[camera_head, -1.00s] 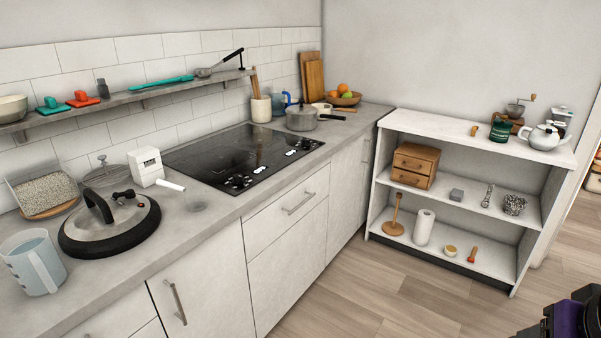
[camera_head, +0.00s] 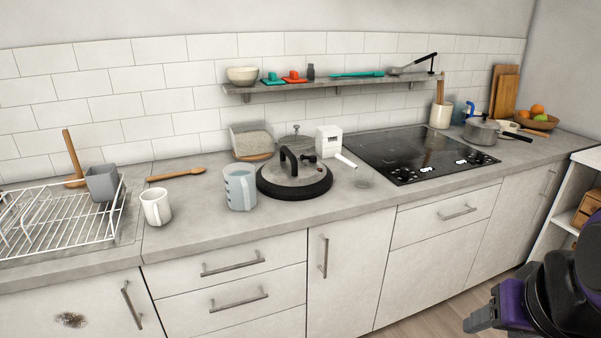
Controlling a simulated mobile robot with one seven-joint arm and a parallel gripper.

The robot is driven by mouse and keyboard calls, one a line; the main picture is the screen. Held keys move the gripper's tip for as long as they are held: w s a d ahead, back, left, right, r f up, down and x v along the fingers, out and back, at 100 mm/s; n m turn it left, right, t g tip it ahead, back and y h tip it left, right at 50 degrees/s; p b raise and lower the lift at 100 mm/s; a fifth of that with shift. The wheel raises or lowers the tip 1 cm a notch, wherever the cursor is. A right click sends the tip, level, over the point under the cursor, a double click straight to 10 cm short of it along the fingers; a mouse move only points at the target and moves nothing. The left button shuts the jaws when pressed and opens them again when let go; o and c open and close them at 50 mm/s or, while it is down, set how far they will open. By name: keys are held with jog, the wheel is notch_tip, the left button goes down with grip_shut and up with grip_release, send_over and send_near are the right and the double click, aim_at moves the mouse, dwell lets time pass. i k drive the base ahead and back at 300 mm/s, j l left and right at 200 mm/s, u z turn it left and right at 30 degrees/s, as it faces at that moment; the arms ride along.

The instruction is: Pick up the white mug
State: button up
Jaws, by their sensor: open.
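The white mug (camera_head: 156,207) stands upright on the grey counter, just right of the wire rack (camera_head: 60,222). Its handle faces the front. My gripper (camera_head: 484,319) is at the lower right, in front of the cabinets and far to the right of the mug. It is open, and nothing shows between its fingers.
A light blue measuring jug (camera_head: 241,188) and a black-rimmed lid (camera_head: 294,180) stand right of the mug. A wooden spoon (camera_head: 177,174) lies behind it. A grey cup (camera_head: 102,182) sits on the rack. The counter in front of the mug is clear.

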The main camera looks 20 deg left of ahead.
aim_at(155, 203)
jog(key=k+l+u, duration=0.1)
jog(key=u, duration=1.65)
jog(key=i+j+z, duration=0.4)
jog(key=i+j, duration=0.15)
jog(key=j, duration=0.25)
jog(key=i+j+z, duration=0.2)
jog(key=j, duration=0.25)
jog(key=i, duration=0.05)
